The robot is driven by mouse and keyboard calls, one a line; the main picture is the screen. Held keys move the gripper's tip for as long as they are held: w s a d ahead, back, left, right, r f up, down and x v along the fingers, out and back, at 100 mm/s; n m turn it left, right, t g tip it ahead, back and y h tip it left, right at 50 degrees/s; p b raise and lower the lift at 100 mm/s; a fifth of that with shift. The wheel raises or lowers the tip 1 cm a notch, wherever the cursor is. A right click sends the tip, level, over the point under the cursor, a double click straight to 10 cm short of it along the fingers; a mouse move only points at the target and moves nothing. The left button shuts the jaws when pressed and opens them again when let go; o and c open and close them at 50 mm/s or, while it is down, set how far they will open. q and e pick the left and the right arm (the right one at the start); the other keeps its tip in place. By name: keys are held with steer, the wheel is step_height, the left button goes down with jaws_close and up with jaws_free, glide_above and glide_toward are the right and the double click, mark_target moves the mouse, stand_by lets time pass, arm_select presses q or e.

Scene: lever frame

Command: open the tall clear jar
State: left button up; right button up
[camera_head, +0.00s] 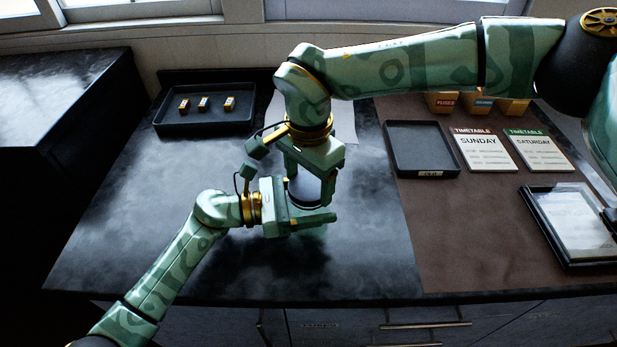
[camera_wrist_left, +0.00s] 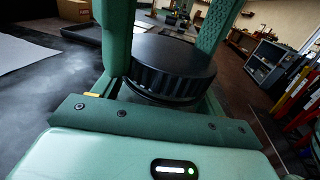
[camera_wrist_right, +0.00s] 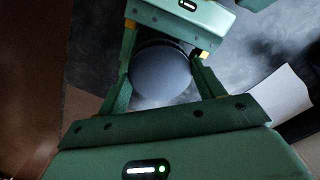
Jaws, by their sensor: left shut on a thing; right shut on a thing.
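The tall clear jar has a black ridged lid (camera_head: 306,193), which also shows in the left wrist view (camera_wrist_left: 165,68) and from above as a dark disc in the right wrist view (camera_wrist_right: 160,74). My right gripper (camera_head: 308,172) comes down from above, its fingers shut on opposite sides of the lid. My left gripper (camera_head: 315,222) reaches in level from the left, shut around the jar just below the lid. The jar stands upright between both hands. Its clear body is almost wholly hidden by my grippers.
A black tray (camera_head: 163,124) with three small boxes sits at the back left. An empty tray (camera_head: 420,130), timetable cards (camera_head: 487,158) and a framed clear-topped case (camera_head: 527,222) lie on the brown mat at right. Labelled bins (camera_head: 441,101) stand behind. The counter's front left is clear.

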mark_target(308, 185)
steer(key=shift+r, duration=0.15)
steer(key=shift+r, duration=0.95)
steer(key=shift+r, duration=0.1)
steer(key=shift+r, duration=1.95)
arm_select(q)
steer(key=o, duration=2)
steer(key=shift+c, duration=0.2)
steer(key=shift+a, duration=0.1)
